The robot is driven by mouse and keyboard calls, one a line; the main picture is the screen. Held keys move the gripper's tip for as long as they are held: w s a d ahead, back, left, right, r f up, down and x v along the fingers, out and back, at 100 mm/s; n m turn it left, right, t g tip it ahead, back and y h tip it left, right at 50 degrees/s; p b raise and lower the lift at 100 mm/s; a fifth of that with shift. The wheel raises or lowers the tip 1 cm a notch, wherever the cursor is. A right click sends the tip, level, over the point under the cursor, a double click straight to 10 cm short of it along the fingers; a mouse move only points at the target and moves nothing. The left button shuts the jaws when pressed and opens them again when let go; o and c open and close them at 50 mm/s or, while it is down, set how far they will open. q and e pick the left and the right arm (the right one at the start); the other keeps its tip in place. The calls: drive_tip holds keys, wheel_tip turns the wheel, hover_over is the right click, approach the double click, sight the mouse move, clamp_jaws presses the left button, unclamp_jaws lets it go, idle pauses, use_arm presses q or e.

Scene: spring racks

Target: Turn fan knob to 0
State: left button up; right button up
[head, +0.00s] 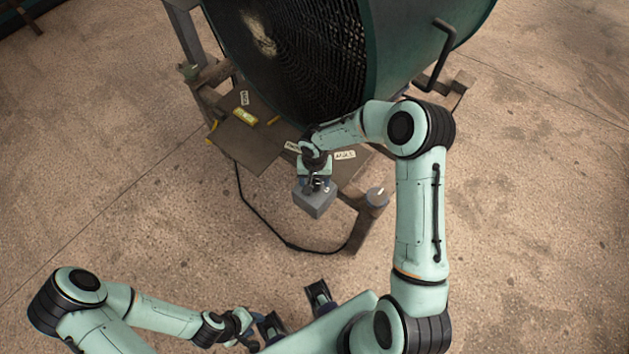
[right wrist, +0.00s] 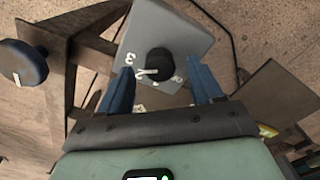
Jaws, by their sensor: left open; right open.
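The fan knob (right wrist: 158,62) is a round black dial with a white pointer mark on a grey control box (right wrist: 182,30). Pale numerals ring it; a 3 is readable to its left, and the others are too small to read surely. The pointer mark faces the lower left, below the 3. My right gripper (right wrist: 162,88) is open, with one blue finger on each side of the knob; I cannot tell if they touch it. In the head view my right gripper (head: 317,184) is over the box (head: 314,204) and hides the knob. My left gripper (head: 246,328) is open and empty at bottom.
The large green drum fan (head: 420,30) with a dark grille (head: 300,50) stands behind the box on a wooden and metal frame. A yellow object (head: 244,116) lies on the frame's board (head: 240,145). A black cable (head: 265,228) runs across open floor.

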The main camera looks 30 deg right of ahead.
drive_tip(key=shift+f, duration=0.75)
drive_tip(key=c, duration=1.1)
drive_tip(key=shift+o, duration=0.2)
